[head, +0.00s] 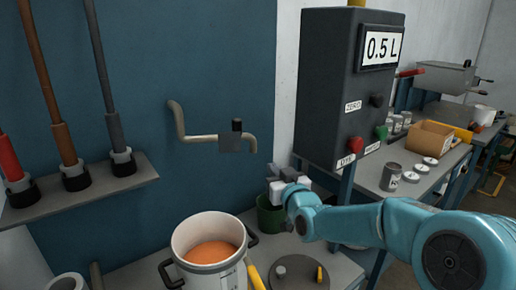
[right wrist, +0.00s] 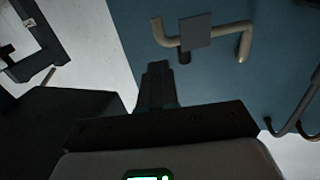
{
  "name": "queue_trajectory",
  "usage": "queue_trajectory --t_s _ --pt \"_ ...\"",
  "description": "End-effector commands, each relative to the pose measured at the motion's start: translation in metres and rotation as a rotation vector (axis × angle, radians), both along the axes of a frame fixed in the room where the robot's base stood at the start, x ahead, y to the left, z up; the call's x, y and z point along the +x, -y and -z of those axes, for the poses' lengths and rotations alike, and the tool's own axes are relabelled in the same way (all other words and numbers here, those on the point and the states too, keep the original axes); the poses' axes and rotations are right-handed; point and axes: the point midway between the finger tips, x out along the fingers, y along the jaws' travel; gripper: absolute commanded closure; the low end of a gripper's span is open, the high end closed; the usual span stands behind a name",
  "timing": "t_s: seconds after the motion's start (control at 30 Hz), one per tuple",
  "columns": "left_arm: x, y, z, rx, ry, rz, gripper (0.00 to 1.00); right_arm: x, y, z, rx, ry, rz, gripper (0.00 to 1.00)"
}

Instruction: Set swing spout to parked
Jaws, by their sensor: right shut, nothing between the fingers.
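The swing spout (head: 196,137) is a beige bent pipe on the blue wall, with a grey block (head: 237,143) and a black knob (head: 237,125) on it. Its short outlet end turns down at the right. My right gripper (head: 274,180) is below and to the right of the spout, apart from it, shut and empty. In the right wrist view the shut fingers (right wrist: 157,78) point up the picture, and the spout (right wrist: 245,42) shows beyond them, slightly right, with a gap between. My left gripper is not in view.
A white pot (head: 208,230) with orange contents stands below the spout. A green container (head: 270,218) is just under my right gripper. A dark control box (head: 342,100) reading 0.5 L is at the right. A shelf (head: 85,190) holding upright pipes juts out at the left.

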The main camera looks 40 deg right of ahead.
Motion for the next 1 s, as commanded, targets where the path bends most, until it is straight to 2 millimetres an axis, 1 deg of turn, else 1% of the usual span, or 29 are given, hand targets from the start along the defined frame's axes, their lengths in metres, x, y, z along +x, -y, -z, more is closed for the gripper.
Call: queue_trajectory --t_s 0.07,0.17,0.27,0.6,0.7,0.83,1.0 --pt "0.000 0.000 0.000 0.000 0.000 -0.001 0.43 -0.001 0.001 -0.002 -0.004 0.005 0.004 1.00" --pt "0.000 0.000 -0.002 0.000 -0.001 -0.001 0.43 0.004 0.002 -0.004 -0.005 0.006 0.003 1.00" --pt "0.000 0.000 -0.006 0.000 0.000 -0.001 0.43 0.018 0.007 -0.004 -0.004 0.005 0.003 1.00" --pt "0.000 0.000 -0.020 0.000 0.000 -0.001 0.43 0.084 0.036 -0.004 -0.004 0.004 0.003 1.00" --pt "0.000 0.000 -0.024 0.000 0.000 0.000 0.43 0.100 0.044 -0.003 -0.003 0.003 0.003 1.00" --pt "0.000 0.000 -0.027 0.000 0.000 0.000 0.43 0.115 0.051 -0.003 -0.003 0.004 0.003 1.00" --pt "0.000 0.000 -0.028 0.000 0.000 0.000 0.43 0.123 0.056 -0.002 -0.003 0.005 0.003 1.00"
